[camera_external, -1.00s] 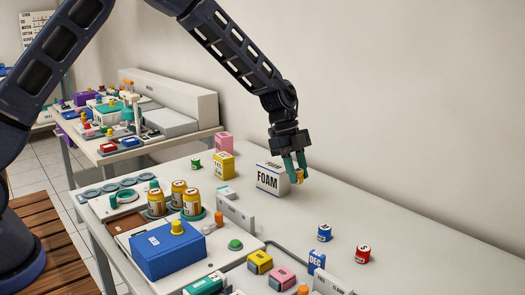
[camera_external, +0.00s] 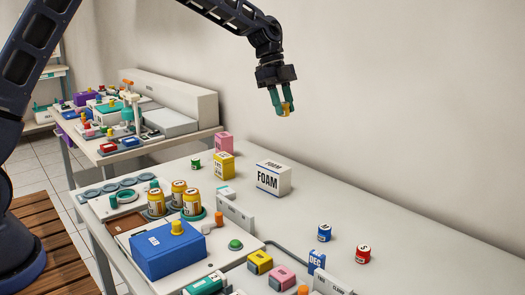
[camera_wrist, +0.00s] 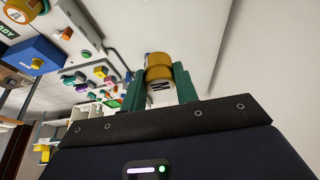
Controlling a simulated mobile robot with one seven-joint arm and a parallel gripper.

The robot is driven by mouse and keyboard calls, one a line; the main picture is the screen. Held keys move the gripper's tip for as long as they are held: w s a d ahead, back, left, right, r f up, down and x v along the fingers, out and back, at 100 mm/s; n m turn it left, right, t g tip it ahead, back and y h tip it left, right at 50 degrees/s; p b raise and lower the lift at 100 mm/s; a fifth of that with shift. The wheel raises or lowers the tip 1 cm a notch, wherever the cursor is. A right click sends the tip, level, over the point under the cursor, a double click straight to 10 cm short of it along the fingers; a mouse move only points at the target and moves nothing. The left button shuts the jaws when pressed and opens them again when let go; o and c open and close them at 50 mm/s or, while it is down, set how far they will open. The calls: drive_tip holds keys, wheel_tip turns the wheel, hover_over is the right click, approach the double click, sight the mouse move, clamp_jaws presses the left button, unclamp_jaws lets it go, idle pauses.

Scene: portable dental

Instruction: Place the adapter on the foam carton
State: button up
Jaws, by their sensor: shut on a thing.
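The foam carton (camera_external: 273,179) is a white box with FOAM on its front and stands upright on the long table near the wall. My gripper (camera_external: 284,108) is well above the table, over and slightly right of the carton, with green fingers pointing down. It is shut on a small yellow-orange piece (camera_external: 288,108), which I take to be the adapter. In the wrist view the piece (camera_wrist: 158,73) sits between the green fingers, with a dark letter on its side and a lighter end. The carton is not clearly seen in the wrist view.
A yellow box (camera_external: 224,166) and a pink box (camera_external: 224,142) stand left of the carton. A blue box (camera_external: 168,250) and amber jars (camera_external: 179,195) are nearer.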

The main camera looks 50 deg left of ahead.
wheel_tip(320, 180, up, 3)
hover_over(276, 167)
drive_tip(key=a, duration=0.1)
drive_tip(key=f, duration=2)
drive_tip(key=shift+a, duration=0.2)
drive_tip(key=shift+f, duration=0.2)
drive_tip(key=o, duration=1)
drive_tip(key=shift+c, duration=0.2)
